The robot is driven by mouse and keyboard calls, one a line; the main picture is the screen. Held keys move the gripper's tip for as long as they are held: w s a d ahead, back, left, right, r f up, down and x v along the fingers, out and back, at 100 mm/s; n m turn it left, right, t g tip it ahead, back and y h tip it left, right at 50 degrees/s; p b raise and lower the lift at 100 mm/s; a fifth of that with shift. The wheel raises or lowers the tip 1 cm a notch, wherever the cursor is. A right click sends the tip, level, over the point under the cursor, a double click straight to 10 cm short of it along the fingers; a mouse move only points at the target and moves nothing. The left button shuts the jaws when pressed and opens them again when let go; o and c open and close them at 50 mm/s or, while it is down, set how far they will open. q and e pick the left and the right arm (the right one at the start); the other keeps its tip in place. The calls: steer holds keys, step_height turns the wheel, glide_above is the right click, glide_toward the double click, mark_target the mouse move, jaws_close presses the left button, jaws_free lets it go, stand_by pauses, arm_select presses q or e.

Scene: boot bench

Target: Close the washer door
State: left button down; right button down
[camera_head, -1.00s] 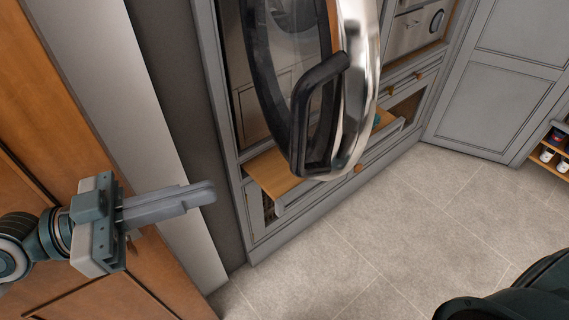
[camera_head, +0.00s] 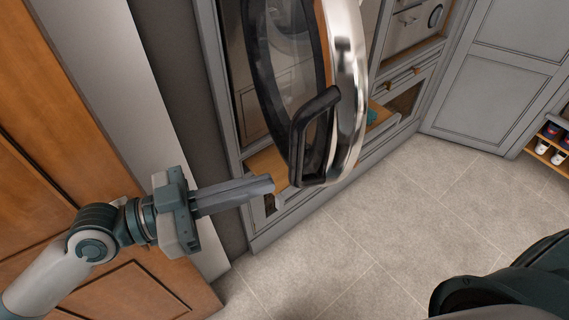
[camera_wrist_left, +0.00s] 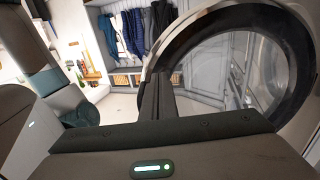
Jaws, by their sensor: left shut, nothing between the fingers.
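The washer door (camera_head: 347,75) stands open in the head view, a round glass door with a chrome rim, a dark inner ring and a black handle (camera_head: 301,128). Its ring (camera_wrist_left: 293,45) and glass also fill the right of the left wrist view. My left gripper (camera_head: 270,185) is shut and empty. In the head view its fingertips are just left of the door's lower edge; I cannot tell whether they touch it. In the left wrist view the fingers (camera_wrist_left: 158,80) overlap the ring's left edge. My right gripper is not in view.
Grey cabinets (camera_head: 482,80) frame the washer, with a wooden pull-out board (camera_head: 268,160) below the door. A wooden door (camera_head: 60,130) is at the left. The tiled floor (camera_head: 370,235) is clear. A shelf with small items (camera_head: 550,145) is at the right.

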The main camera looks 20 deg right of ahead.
mark_target(305, 171)
arm_select(q)
steer(key=d+p, duration=0.2)
steer(key=d, duration=0.2)
steer(key=shift+d+r+p, duration=0.15)
steer(key=shift+p, duration=0.15)
steer(key=shift+d+f, duration=0.2)
steer(key=shift+d, duration=0.3)
steer(key=shift+w, duration=0.15)
